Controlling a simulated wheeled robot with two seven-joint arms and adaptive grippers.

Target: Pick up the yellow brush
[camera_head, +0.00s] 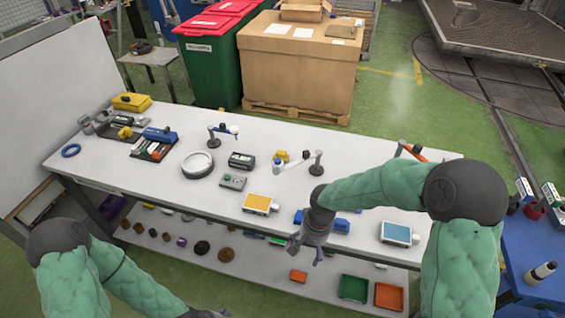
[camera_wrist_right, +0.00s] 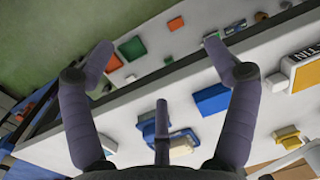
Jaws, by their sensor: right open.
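A small yellow item (camera_head: 281,156), which looks like the yellow brush, lies on the white workbench (camera_head: 120,187) beside a grey stand. It also shows at the right of the right wrist view (camera_wrist_right: 287,133), outside the fingers. My right gripper (camera_head: 306,252) is open and empty over the bench's front edge, nearer to me than this item. Its spread fingers (camera_wrist_right: 158,52) frame the bench edge in the right wrist view. A blue item with cream bristles (camera_wrist_right: 180,146) lies near the finger bases in that view.
A yellow-faced device (camera_head: 257,202), a blue-screened device (camera_head: 397,234) and a blue block (camera_wrist_right: 212,99) lie along the front. A white ring (camera_head: 198,165) and a dark box (camera_head: 241,161) stand mid-bench. A lower shelf holds a green tray (camera_head: 353,287) and an orange tray (camera_head: 389,296).

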